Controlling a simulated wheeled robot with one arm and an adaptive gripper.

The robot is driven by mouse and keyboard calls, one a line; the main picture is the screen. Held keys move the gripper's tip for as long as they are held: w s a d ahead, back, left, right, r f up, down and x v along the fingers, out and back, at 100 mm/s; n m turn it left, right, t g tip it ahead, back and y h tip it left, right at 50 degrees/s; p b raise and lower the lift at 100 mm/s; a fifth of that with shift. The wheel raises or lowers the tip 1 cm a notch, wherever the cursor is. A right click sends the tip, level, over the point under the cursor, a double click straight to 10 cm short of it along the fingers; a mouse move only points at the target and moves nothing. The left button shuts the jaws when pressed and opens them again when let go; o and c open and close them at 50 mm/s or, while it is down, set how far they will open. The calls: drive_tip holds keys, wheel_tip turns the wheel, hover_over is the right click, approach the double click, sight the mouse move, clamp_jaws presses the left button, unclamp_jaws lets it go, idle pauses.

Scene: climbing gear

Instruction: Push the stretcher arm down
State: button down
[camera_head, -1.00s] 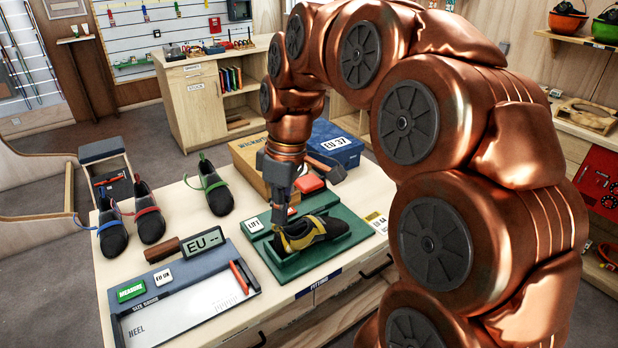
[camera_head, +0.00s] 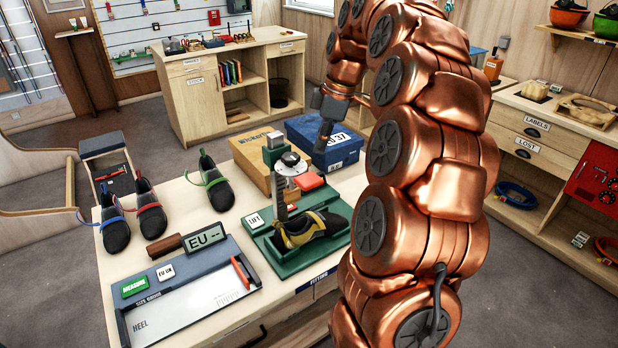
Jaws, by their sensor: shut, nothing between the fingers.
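The shoe stretcher has a green base (camera_head: 292,262) on the front right of the table. A black and yellow shoe (camera_head: 312,229) sits on it. I cannot tell for certain which of these parts is the stretcher arm; nothing is seen pressed down. A red pad (camera_head: 308,181) lies behind the shoe. My gripper (camera_head: 323,144) is shut and empty, up and behind the stretcher, in front of the blue box, apart from the stretcher.
A cardboard box (camera_head: 250,165) and a blue EU 37 box (camera_head: 340,150) stand behind the stretcher. A size gauge (camera_head: 190,300), an EU display (camera_head: 203,239) and several shoes are at left. A white LIFT label (camera_head: 256,220) sits on the base's left.

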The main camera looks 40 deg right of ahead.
sight(310, 178)
drive_tip(key=shift+f, duration=0.15)
drive_tip(key=shift+x, duration=3.4)
wheel_tip(310, 178, down, 14)
drive_tip(key=s+d+b, duration=0.2)
drive_tip(key=b, duration=0.9)
drive_tip(key=shift+d, duration=0.15)
drive_tip(key=v, duration=1.2)
